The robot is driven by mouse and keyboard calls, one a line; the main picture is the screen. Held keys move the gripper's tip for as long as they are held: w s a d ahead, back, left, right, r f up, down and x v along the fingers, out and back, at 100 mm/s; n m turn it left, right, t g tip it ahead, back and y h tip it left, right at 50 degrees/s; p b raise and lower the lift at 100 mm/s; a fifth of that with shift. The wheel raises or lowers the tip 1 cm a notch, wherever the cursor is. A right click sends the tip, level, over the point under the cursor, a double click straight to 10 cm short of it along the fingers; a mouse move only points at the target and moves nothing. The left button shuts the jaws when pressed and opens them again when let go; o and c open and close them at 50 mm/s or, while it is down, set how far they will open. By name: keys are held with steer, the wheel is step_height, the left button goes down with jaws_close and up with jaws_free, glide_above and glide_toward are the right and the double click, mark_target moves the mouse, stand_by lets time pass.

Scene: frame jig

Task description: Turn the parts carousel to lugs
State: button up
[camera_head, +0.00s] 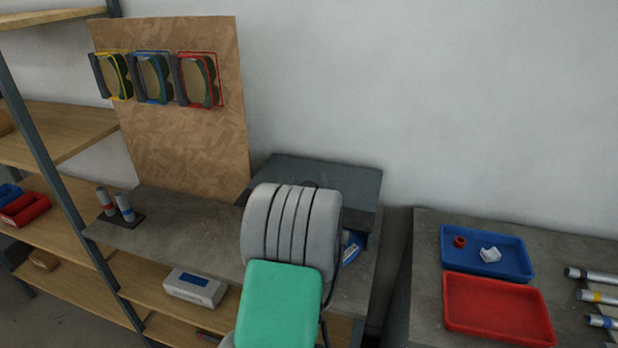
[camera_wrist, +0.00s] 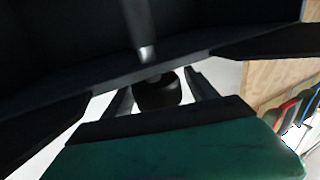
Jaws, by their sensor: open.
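The parts carousel is not clearly visible. A dark grey box-like housing (camera_head: 345,182) stands at the back of the bench, mostly behind my arm. A blue piece with a white patch (camera_head: 350,253) shows under its right side, and I cannot tell whether it belongs to the carousel. No lugs can be made out. In the head view my gripper is hidden behind my grey and green arm. In the wrist view my gripper (camera_wrist: 155,85) shows as dark fingers spread to the left and right, open. A dark round part (camera_wrist: 158,92) shows between them; I cannot tell what it is.
A chipboard panel (camera_head: 185,135) carries yellow, blue and red frames. Two grey cylinders (camera_head: 115,206) stand on the bench left. A blue tray (camera_head: 510,263) with small parts and an empty red tray (camera_head: 470,310) lie on the right table. A shelf rack (camera_head: 60,130) stands left.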

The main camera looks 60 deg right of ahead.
jaws_close()
stand_by(0.8)
